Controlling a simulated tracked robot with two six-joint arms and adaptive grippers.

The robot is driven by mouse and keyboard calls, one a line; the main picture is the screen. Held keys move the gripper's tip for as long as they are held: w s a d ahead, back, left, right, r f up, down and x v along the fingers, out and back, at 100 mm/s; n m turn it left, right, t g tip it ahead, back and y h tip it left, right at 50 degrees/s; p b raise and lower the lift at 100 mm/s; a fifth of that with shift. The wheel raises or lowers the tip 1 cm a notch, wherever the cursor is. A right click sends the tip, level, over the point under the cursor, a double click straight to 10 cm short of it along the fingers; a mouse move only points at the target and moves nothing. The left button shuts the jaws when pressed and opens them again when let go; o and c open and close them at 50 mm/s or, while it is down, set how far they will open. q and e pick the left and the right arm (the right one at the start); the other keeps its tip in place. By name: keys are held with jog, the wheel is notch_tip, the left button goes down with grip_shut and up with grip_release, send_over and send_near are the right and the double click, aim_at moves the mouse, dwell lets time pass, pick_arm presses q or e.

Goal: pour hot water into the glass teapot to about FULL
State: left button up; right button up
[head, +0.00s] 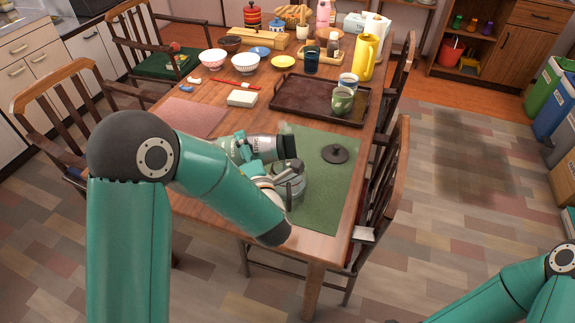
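The glass teapot (298,192) appears to stand on the green mat (322,208) near the table's front right, largely hidden behind my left wrist and gripper. My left gripper (289,172) is right at the teapot, overlapping its top in the head view. The fingers are too small and covered to tell whether they are open or touch it. A dark round lid with a knob (335,154) lies on the mat to the right. A tall yellow jug (366,57) stands at the far right of the table. My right arm is at the lower right, its gripper outside the view.
Bowls stand farther back. A pink mat (190,117) lies at left. Chairs line the table's sides.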

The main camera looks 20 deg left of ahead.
pick_arm(q)
jog(key=shift+w+d+r+m+t+y+p, duration=0.1)
jog(key=shift+d+r+m+t+y+p, duration=0.15)
jog(key=shift+r+m, duration=0.3)
jog(key=shift+d+r+m+t+y+p, duration=0.15)
jog(key=shift+r+m+p, duration=0.15)
jog(key=shift+r+m, duration=0.25)
dwell(3.7)
jog(key=shift+f, duration=0.1)
dwell(0.3)
